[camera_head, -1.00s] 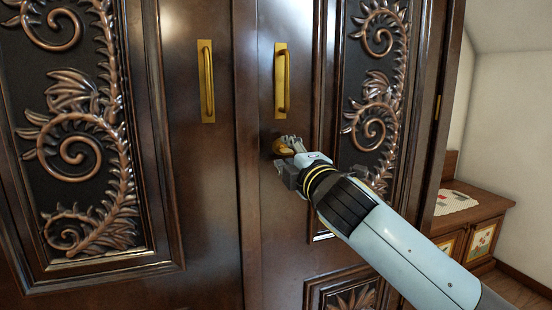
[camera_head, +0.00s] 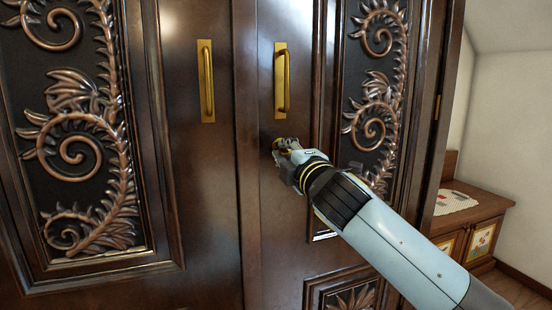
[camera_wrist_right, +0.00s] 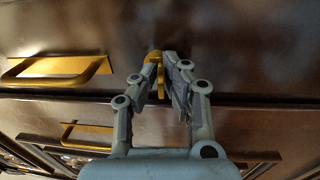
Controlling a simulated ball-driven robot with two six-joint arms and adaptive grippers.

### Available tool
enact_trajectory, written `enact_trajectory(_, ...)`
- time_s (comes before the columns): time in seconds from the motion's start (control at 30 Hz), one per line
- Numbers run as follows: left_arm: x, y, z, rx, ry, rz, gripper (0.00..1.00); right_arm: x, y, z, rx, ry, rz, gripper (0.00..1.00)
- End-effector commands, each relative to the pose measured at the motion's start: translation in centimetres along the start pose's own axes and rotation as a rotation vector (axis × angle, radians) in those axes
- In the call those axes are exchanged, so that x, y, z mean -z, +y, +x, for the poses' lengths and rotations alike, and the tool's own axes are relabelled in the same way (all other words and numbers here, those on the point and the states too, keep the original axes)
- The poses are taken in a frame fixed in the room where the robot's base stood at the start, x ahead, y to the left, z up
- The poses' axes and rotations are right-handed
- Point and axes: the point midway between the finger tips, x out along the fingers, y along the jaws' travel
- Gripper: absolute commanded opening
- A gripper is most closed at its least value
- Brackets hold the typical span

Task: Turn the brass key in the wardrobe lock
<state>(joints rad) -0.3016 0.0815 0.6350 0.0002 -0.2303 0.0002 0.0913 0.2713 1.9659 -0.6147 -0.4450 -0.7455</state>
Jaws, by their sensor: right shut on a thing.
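The brass key (camera_wrist_right: 158,70) sits in the lock of the right wardrobe door (camera_head: 285,220), below that door's handle. My right gripper (camera_head: 284,148) is at the lock, shut on the key, and mostly hides it in the head view. In the right wrist view, the fingers of my right gripper (camera_wrist_right: 162,78) stand on both sides of the key, with its gold top showing between and above the tips. The wardrobe doors look closed. My left gripper is not in view.
Brass handles stand on the right door (camera_head: 281,80) and the left door (camera_head: 206,82), above my gripper. Carved scroll panels (camera_head: 75,150) stand out from the doors. A low wooden cabinet (camera_head: 478,210) with a cloth on top is at the right.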

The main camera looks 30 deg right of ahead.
Motion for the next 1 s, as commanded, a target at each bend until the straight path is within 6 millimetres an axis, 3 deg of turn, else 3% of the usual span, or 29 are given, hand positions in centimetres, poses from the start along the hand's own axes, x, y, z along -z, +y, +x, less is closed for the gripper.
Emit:
enact_trajectory(0.17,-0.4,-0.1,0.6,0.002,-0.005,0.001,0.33,0.0,-0.4,0.0,0.003,-0.001,0.097,0.0)
enact_trajectory(0.5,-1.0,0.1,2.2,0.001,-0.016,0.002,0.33,-0.1,-0.5,-0.1,0.006,-0.003,0.505,0.0)
enact_trajectory(0.87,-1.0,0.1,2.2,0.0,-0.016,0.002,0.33,-0.1,-0.4,0.0,0.007,-0.004,0.564,0.0)
enact_trajectory(1.0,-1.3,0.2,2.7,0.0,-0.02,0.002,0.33,-0.1,-0.5,0.0,0.006,-0.003,0.659,0.0)
